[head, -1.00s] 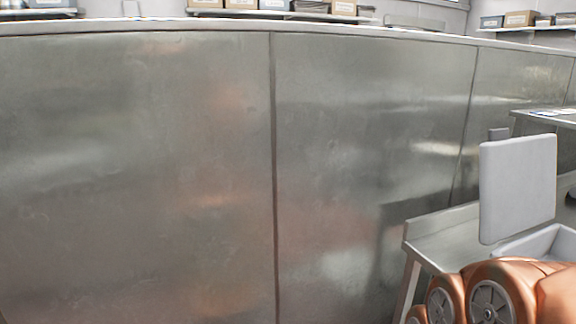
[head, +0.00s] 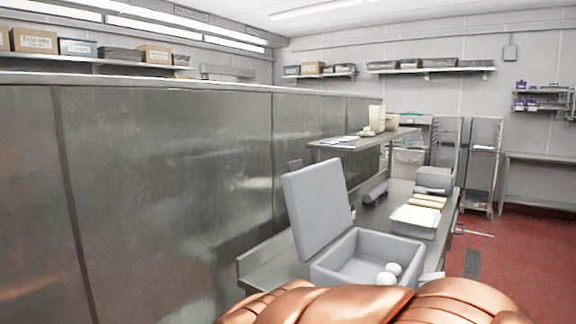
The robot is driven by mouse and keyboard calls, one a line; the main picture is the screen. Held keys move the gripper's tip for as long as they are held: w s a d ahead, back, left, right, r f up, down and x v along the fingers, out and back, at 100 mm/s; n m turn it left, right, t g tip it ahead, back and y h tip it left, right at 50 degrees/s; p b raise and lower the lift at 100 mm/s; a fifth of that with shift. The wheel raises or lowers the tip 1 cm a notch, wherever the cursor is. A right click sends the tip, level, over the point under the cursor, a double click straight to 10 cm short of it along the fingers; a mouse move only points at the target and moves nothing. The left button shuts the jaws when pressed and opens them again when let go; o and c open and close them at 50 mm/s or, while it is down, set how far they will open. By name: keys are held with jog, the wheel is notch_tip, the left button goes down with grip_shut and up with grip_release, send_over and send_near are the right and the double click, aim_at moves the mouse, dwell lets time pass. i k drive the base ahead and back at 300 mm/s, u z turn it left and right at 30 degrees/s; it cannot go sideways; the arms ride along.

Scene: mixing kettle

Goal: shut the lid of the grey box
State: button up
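The grey box (head: 335,268) stands on a steel table in the lower middle of the head view. Its lid (head: 318,205) is open and stands up, tilted slightly back on the left side of the box. Two white round things (head: 389,273) lie inside at the right. Copper-coloured parts of my own arm cross the bottom of the view in front of the box and hide its lower front. My gripper cannot be made out.
A tall steel wall (head: 170,180) runs along the left behind the table. To the box's right on the table are a white tray (head: 414,221) and a grey device (head: 434,179). A raised shelf (head: 362,141) stands behind. Red floor (head: 520,260) is open at right.

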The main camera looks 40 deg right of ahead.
aim_at(317, 200)
jog(key=i, duration=0.45)
jog(key=u, duration=0.3)
